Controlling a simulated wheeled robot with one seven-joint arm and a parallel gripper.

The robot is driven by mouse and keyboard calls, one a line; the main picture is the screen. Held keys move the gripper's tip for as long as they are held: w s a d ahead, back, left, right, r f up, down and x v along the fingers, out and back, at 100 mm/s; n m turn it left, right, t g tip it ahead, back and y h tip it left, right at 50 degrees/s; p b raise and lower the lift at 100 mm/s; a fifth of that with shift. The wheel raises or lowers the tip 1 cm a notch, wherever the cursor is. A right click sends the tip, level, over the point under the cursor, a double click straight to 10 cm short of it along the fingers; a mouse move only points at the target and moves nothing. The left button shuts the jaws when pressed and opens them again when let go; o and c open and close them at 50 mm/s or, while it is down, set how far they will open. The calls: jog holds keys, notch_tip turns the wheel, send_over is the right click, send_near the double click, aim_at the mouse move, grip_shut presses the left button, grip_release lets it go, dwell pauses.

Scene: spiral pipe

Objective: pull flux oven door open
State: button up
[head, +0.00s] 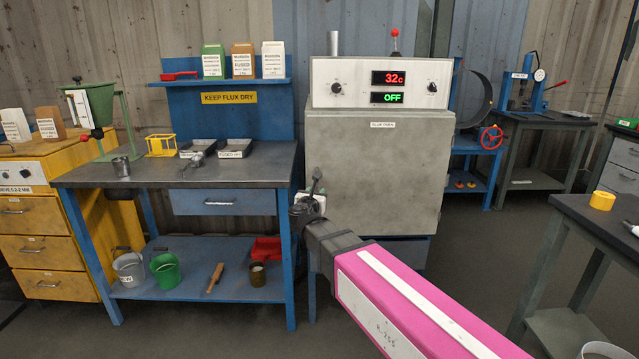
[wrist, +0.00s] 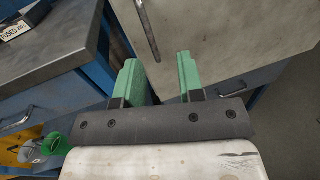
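The flux oven (head: 380,95) has a grey door (head: 388,175) labelled "FLUX OVEN", which looks shut. Its control panel reads 32c and OFF. In the wrist view the door (wrist: 225,40) fills the upper right, and its metal bar handle (wrist: 147,30) stands near its left edge. My gripper (head: 308,205) is at the door's lower left edge in the head view, partly hidden by my arm. In the wrist view my gripper (wrist: 158,68) has its green fingers apart with nothing between them. The handle lies just beyond the fingertips.
A blue workbench (head: 170,168) with trays stands just left of the oven. Its corner (wrist: 85,45) is close to my gripper's left in the wrist view. A dark table (head: 600,225) stands at the right. Open floor (head: 470,255) lies before the oven.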

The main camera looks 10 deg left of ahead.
jog(key=shift+n+y, duration=0.3)
jog(key=shift+n, duration=0.3)
jog(key=w, duration=0.3)
jog(key=w+a, duration=0.1)
jog(key=w, duration=0.2)
jog(key=w+a, duration=0.1)
jog(key=w, duration=0.3)
jog(key=shift+w+r, duration=0.1)
jog(key=shift+r, duration=0.3)
grip_shut()
